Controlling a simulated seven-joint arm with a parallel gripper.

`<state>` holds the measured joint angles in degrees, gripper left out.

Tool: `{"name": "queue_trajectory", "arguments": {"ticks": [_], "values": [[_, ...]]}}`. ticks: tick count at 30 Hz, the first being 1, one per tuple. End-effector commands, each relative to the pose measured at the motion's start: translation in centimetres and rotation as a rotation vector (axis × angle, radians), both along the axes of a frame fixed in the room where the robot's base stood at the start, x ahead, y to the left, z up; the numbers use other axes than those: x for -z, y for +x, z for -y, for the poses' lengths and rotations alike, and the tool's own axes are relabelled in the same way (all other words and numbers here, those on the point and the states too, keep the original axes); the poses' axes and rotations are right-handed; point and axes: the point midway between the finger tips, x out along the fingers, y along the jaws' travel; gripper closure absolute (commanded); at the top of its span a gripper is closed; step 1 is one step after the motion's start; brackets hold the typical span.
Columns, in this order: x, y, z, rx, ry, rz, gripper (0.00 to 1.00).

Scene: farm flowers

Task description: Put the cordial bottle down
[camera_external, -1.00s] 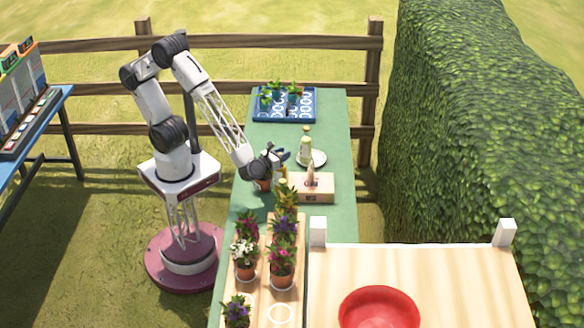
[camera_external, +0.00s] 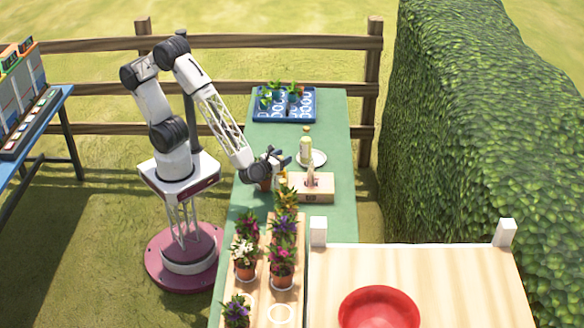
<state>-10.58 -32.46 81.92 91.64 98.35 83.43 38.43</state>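A pale yellow-green bottle (camera_external: 305,149), which looks like the cordial bottle, is upright at the left part of a white saucer (camera_external: 320,161) on the green table. I cannot tell whether its base touches the saucer. My gripper (camera_external: 287,158) is low over the table, just left of the bottle, with its fingers towards it. The fingers are too small to tell whether they are open or shut, and I see a small gap to the bottle.
A wooden box (camera_external: 318,193) with a tan upright item is in front of the saucer. A terracotta pot (camera_external: 264,185) is under my gripper. Potted flowers (camera_external: 282,263) stand on wooden boards nearer the camera. A blue tray (camera_external: 272,117) with plants is at the back.

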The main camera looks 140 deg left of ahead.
Motion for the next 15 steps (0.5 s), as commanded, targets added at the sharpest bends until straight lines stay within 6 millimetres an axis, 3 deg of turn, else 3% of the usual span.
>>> {"name": "queue_trajectory", "arguments": {"ticks": [11, 15], "values": [[-0.32, -0.01, 0.06, 0.000, 0.000, 0.001, 0.42], [-0.29, 0.05, 0.99, 0.001, -0.001, 0.000, 0.42]]}}
